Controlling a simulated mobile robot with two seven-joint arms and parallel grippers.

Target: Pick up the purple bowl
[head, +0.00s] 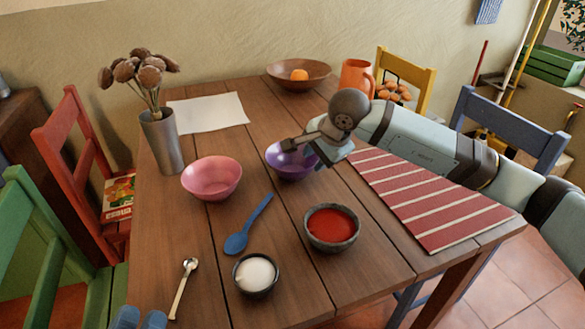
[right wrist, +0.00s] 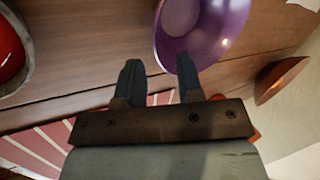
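The purple bowl (head: 288,168) stands upright on the wooden table near its middle, right of the pink bowl. My right gripper (head: 314,154) is over the bowl's right side, and the arm partly hides the rim in the head view. In the right wrist view the purple bowl (right wrist: 205,30) is at the top. The two dark fingers of my right gripper (right wrist: 160,72) are apart there, with the right finger overlapping the bowl and the left finger outside it. I cannot tell whether they touch it.
Around it are the pink bowl (head: 212,178), a bowl of red contents (head: 333,243), a small white-filled bowl (head: 256,288), a blue spoon (head: 238,241), a vase (head: 162,140), an orange mug (head: 353,78), a wooden bowl (head: 315,75) and a striped mat (head: 432,222).

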